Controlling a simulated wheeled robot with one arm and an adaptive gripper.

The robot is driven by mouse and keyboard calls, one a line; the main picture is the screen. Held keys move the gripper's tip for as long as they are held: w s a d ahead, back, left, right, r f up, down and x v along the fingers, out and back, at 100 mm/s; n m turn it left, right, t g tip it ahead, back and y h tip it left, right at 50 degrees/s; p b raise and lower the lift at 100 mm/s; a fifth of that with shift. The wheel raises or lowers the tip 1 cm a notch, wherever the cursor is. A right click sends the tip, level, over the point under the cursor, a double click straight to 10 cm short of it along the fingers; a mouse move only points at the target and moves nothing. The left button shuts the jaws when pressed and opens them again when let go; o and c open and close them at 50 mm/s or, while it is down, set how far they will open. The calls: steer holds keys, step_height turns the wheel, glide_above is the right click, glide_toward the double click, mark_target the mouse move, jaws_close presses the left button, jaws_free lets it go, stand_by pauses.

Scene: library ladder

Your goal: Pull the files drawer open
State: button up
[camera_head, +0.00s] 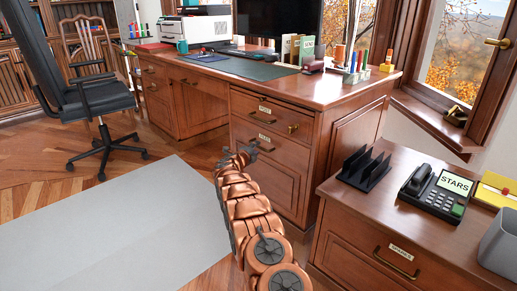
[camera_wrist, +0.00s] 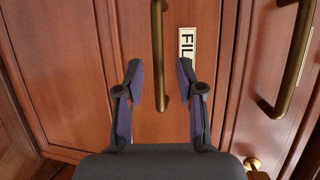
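The files drawer (camera_head: 263,177) is the lower wooden drawer of the desk's right pedestal, and its front looks flush. Its brass bar handle (camera_wrist: 158,40) runs up the middle of the wrist view, beside a white label (camera_wrist: 187,48) whose visible letters read "FIL". My gripper (camera_wrist: 160,72) is open, one finger on each side of the handle, with visible gaps to both. In the head view my gripper (camera_head: 241,153) is at the left part of this handle and partly hides it. Depth between fingertips and handle is hard to tell.
The upper drawer (camera_head: 252,107) has its own brass handle (camera_wrist: 291,62) and a lock with a key (camera_wrist: 253,163). A side cabinet (camera_head: 345,245) with a phone (camera_head: 433,195) stands at the right. A grey mat (camera_head: 110,230) and open floor lie to the left.

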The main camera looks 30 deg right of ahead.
steer(key=shift+b+x, duration=1.15)
steer(key=shift+x, duration=0.6)
steer(key=shift+d+f, duration=0.1)
steer(key=shift+f, duration=0.05)
jaws_close()
